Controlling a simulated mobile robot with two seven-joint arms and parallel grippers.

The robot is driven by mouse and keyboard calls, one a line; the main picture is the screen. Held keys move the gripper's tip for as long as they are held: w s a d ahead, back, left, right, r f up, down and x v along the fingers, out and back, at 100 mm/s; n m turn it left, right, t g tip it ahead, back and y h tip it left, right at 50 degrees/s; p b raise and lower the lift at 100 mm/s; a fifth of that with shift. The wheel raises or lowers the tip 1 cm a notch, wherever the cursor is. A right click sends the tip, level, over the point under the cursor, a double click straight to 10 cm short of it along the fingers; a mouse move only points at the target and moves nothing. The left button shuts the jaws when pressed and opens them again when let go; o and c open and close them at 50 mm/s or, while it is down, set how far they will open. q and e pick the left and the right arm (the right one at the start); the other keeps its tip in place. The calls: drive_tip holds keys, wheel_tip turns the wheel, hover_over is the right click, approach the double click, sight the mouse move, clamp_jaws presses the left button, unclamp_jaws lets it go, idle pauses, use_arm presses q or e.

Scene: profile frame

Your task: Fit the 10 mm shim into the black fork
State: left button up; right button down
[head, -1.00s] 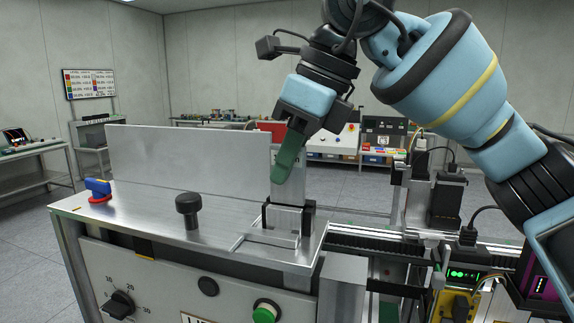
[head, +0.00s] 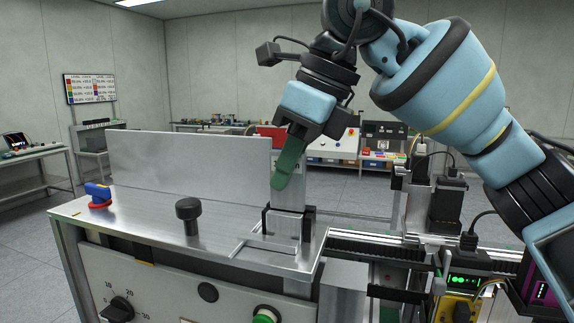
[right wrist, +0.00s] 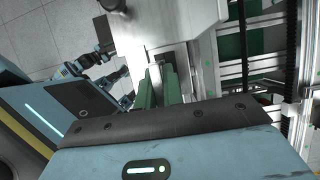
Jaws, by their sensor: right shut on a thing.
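My right gripper (head: 288,168) comes down from above with its green fingers shut on a flat silver-grey shim (head: 292,196). The shim stands roughly upright, and the fingers hide part of it. The black fork (head: 308,222) rises from the metal bench top, with one dark prong on each side of the shim's lower end. I cannot tell whether the shim's lower edge is between the prongs or just above or behind them. In the right wrist view the green fingers (right wrist: 158,88) point at the bench; the fork is not clear there.
A tall grey plate (head: 185,165) stands on the bench left of the shim. A black knob (head: 188,210) and a blue-and-red part (head: 98,194) sit on the bench top. A rail with a black cable chain (head: 365,246) runs off right.

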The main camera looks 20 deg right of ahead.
sight(279, 208)
drive_tip(key=shift+f, duration=1.45)
idle(0.4)
drive_tip(key=c, duration=1.5)
unclamp_jaws()
drive_tip(key=shift+f, duration=0.1)
drive_tip(key=shift+o, duration=0.2)
